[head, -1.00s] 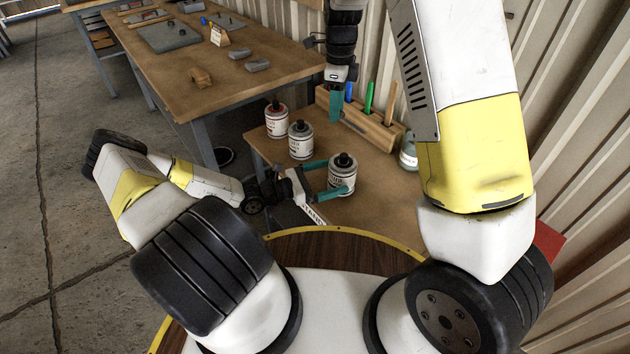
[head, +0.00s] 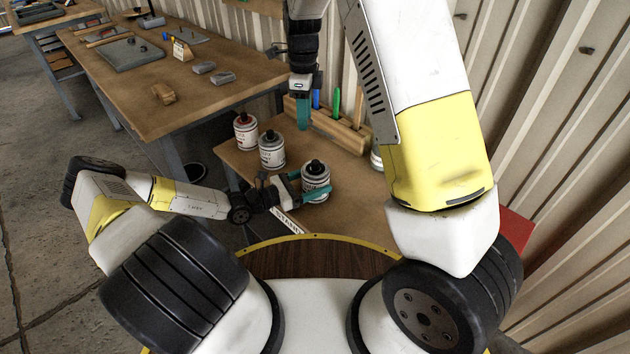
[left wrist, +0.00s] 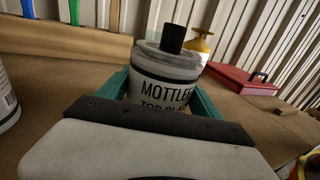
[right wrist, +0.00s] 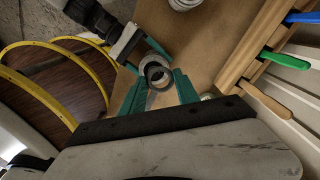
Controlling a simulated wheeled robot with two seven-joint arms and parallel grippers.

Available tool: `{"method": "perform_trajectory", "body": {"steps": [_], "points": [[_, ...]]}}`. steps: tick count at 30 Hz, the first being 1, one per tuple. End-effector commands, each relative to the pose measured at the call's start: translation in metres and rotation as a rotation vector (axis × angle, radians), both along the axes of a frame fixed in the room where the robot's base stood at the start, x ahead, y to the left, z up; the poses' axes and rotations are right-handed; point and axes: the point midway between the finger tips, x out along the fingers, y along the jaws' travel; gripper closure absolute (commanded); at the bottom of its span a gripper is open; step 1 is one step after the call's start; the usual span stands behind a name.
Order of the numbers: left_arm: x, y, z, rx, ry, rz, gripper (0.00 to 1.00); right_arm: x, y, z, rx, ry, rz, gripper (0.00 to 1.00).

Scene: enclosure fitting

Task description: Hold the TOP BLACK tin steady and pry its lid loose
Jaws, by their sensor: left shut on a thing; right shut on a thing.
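The black-knobbed tin (head: 315,172) stands upright on the small wooden bench. Its label in the left wrist view (left wrist: 166,86) reads "MOTTLE…" and "TOP BLA…", partly hidden. My left gripper (head: 317,194) is shut around the tin's sides from the near left. My right gripper (head: 303,114) points down above and slightly behind the tin, apart from it. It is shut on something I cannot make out. The lid looks seated.
A red-marked tin (head: 246,132) and a grey-lidded tin (head: 271,150) stand to the left on the bench. A wooden rack (head: 345,134) with blue, green and wooden handles stands behind, near the corrugated wall. A red box (left wrist: 238,80) shows in the left wrist view.

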Motion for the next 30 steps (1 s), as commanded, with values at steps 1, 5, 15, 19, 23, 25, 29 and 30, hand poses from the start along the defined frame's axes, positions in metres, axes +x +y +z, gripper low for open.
{"method": "perform_trajectory", "body": {"steps": [1,5,15,19,23,25,29,30], "points": [[0.000,0.000,0.000,0.000,0.000,0.001,0.81,0.000,0.000,0.000,0.000,0.000,0.000,1.00],[0.000,0.000,0.000,0.000,0.001,0.001,0.98,0.000,0.000,0.000,0.000,0.000,0.000,1.00],[0.000,0.001,0.000,0.000,0.001,0.001,0.98,-0.042,0.019,-0.031,-0.010,0.009,0.429,1.00],[0.000,0.001,0.000,0.000,0.001,0.001,0.98,-0.080,0.032,-0.054,-0.014,0.013,0.809,1.00],[0.000,0.001,0.000,0.000,0.001,0.001,0.98,-0.119,0.044,-0.073,-0.012,0.014,1.187,1.00],[0.000,0.001,0.000,0.000,0.001,0.001,0.98,-0.138,0.048,-0.082,-0.010,0.014,1.368,1.00],[0.000,0.001,0.000,0.000,0.001,0.001,0.98,-0.166,0.054,-0.092,-0.005,0.007,1.636,1.00],[0.000,0.001,0.000,0.000,0.001,0.001,0.98,-0.172,0.054,-0.094,-0.004,0.007,1.696,1.00]]}}
